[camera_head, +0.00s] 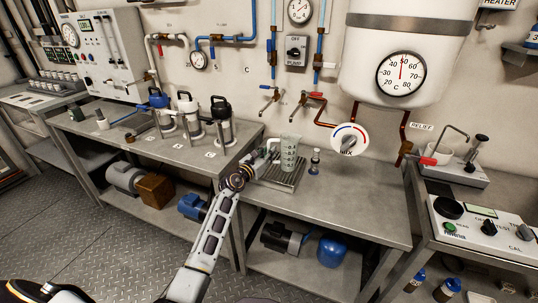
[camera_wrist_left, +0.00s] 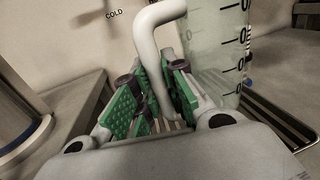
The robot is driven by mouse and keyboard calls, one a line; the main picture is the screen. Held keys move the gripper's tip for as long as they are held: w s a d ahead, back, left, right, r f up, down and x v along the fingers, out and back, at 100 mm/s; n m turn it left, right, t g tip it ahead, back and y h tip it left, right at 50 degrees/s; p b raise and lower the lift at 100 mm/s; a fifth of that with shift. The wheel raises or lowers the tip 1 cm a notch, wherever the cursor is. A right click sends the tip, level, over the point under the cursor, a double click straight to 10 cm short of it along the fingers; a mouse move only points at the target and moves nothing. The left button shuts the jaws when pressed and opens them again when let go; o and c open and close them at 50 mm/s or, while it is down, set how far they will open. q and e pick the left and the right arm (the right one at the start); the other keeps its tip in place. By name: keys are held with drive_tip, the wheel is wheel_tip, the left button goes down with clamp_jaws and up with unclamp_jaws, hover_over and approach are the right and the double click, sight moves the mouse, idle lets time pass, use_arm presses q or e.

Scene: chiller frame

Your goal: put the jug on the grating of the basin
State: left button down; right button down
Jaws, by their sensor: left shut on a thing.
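The jug (camera_head: 289,153) is a tall, translucent, pale green vessel with dark scale marks and a white handle. In the head view it is upright at the grating (camera_head: 283,181) of the basin, and I cannot tell whether its base touches the bars. My left gripper (camera_head: 262,162) is left of the jug, shut on its handle. In the left wrist view the green finger pads (camera_wrist_left: 150,95) are on both sides of the white handle (camera_wrist_left: 165,75), with the jug wall (camera_wrist_left: 215,45) to the right. The jug's base is hidden there. My right gripper is not in view.
A small dark bottle (camera_head: 315,160) stands right of the grating. Two taps (camera_head: 307,101) are on the wall behind. Several lidded flasks (camera_head: 188,112) stand on the left bench. The bench top (camera_head: 355,208) is clear at the front right.

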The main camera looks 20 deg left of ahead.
use_arm(q)
drive_tip(key=shift+f, duration=0.15)
idle(0.3)
drive_tip(key=c, duration=1.5)
unclamp_jaws()
drive_tip(key=shift+o, duration=0.2)
drive_tip(key=shift+s, duration=0.1)
